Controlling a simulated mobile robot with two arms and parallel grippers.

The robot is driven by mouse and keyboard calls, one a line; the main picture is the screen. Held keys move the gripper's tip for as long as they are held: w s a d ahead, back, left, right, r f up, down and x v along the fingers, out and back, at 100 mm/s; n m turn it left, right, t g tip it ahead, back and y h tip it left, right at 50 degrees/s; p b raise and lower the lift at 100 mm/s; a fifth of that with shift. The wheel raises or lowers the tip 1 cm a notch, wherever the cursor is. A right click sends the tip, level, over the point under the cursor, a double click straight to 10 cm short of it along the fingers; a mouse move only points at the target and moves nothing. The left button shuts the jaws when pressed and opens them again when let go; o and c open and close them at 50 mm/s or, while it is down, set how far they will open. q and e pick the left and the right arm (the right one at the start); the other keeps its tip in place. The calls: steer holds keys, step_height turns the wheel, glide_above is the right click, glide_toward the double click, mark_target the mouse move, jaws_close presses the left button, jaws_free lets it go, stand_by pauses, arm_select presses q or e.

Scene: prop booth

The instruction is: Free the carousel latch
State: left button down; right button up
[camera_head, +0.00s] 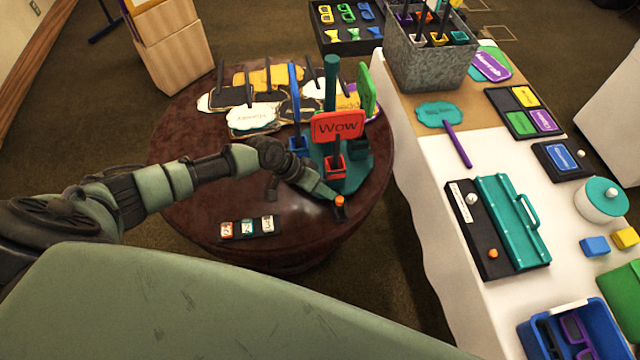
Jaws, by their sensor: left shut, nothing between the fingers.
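The carousel (356,173) stands on the round brown table, with a teal base and a teal central post. It bears a red "Wow" sign (338,126) in a red holder, a blue sign (293,92) seen edge-on and a green sign (366,90). A small orange knob on a dark mount, which looks like the latch (340,201), sits at the carousel's front edge. My left gripper (331,194) is shut and empty, its tips right beside the orange knob; I cannot tell whether they touch. My right gripper is not in view.
Several sign props (252,117) lie at the back of the round table (190,185). A block with three numbered tiles (247,227) lies at its front. The white table (440,200) at right holds a teal-lidded case (511,222), a grey bin (424,65) and a blue crate (597,312).

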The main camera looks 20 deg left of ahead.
arm_select(q)
steer(key=shift+s+d+r+p, duration=0.15)
steer(key=shift+s+d+p, duration=0.3)
steer(key=shift+s+p, duration=0.25)
steer(key=shift+s+d, duration=0.2)
steer(key=shift+s, duration=0.05)
steer(key=shift+a, duration=0.1)
